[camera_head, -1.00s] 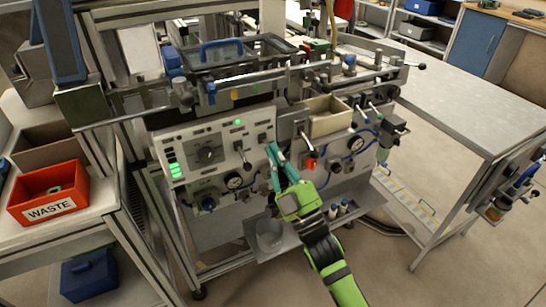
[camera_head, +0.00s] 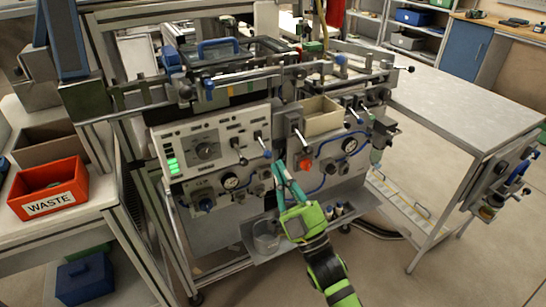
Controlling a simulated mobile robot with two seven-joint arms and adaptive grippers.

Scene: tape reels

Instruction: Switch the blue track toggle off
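The blue track toggle (camera_head: 267,153) is a metal lever with a blue tip on the pale control panel (camera_head: 205,148) of the machine. Its lever slants down and to the right. My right gripper (camera_head: 280,165), with teal fingers and a green body, is just right of and below the blue tip, apart from it as far as I can see. Its fingertips are close together with nothing visible between them. A similar lever with a dark tip (camera_head: 243,161) is to the left on the same panel. My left gripper is not in view.
A red waste box (camera_head: 48,188) is at left. The right-hand bench (camera_head: 440,85) is clear.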

